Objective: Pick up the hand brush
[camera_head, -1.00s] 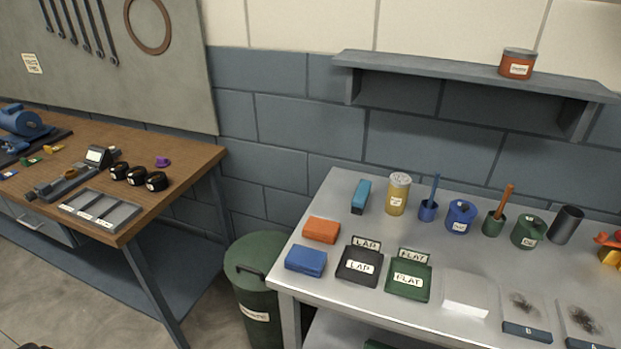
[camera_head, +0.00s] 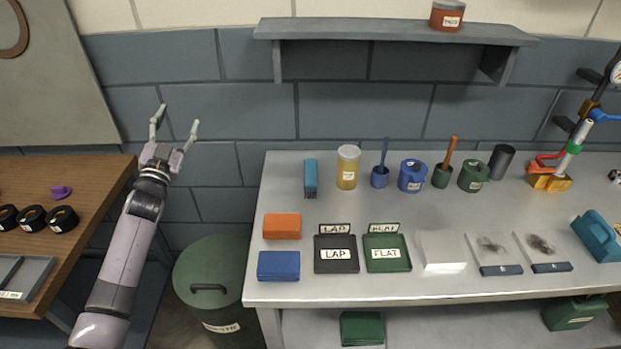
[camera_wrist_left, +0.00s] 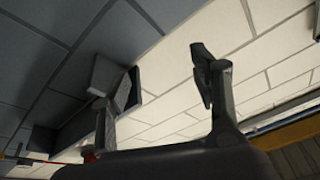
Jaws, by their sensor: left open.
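A narrow teal block with a dark side (camera_head: 310,179), which looks like the hand brush, stands at the back left of the grey workbench (camera_head: 400,208). My left gripper (camera_head: 177,118) is raised in front of the blue block wall, left of the bench and apart from the brush. Its fingers point up and are spread, with nothing between them. In the left wrist view the open fingers (camera_wrist_left: 163,85) face the wall and the underside of the shelf; the brush does not show there. My right gripper is not in view.
A shelf (camera_head: 400,31) hangs above the bench. A green bin (camera_head: 212,281) stands between the bench and the wooden table (camera_head: 85,222).

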